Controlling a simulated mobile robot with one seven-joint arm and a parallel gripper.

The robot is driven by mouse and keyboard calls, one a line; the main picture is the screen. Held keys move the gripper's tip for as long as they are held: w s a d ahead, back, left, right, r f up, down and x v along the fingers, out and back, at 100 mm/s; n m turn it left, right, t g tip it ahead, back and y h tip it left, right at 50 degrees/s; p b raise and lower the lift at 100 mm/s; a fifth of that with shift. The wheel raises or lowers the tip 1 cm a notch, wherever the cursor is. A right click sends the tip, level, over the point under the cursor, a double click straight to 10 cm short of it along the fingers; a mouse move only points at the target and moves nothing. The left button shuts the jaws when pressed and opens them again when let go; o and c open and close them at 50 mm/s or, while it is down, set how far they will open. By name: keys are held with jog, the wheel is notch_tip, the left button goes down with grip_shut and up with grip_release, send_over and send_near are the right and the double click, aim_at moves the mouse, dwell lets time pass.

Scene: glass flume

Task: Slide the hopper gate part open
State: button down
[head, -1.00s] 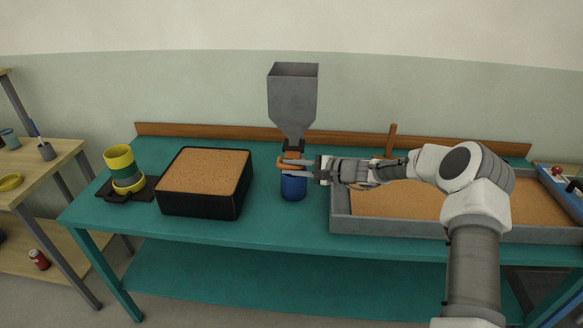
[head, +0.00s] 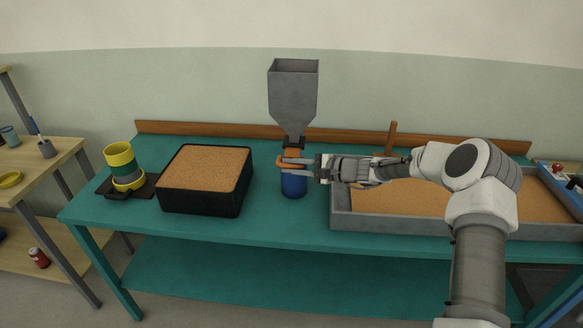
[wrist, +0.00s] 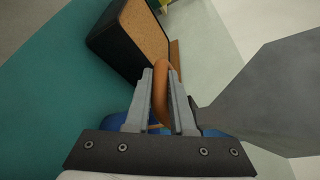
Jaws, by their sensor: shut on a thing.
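The grey hopper (head: 293,98) stands at the back middle of the teal bench, its funnel narrowing down to a dark outlet. It also fills the right side of the wrist view (wrist: 270,105). The orange gate handle (head: 287,161) sticks out below the outlet. In the wrist view the handle (wrist: 161,92) is a loop between the two grey fingers. My gripper (head: 302,165) reaches in from the right and is shut on this handle. A blue container (head: 293,186) stands on the bench right under the gate; its top is partly hidden by the handle and my gripper.
A black box of sand (head: 200,204) stands left of the blue container. Farther left, a yellow and green cylinder (head: 120,157) stands on a black tray (head: 144,190). A grey sand-filled flume tray (head: 400,226) lies under my arm. Bare bench lies in front.

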jog(key=shift+s, duration=0.35)
jog(key=c, duration=0.8)
grip_release()
jog(key=shift+o, duration=0.2)
jog(key=v, duration=1.7)
jog(key=shift+d+r+b, duration=0.15)
jog(key=shift+d+b, duration=0.05)
jog(key=shift+b, duration=0.2)
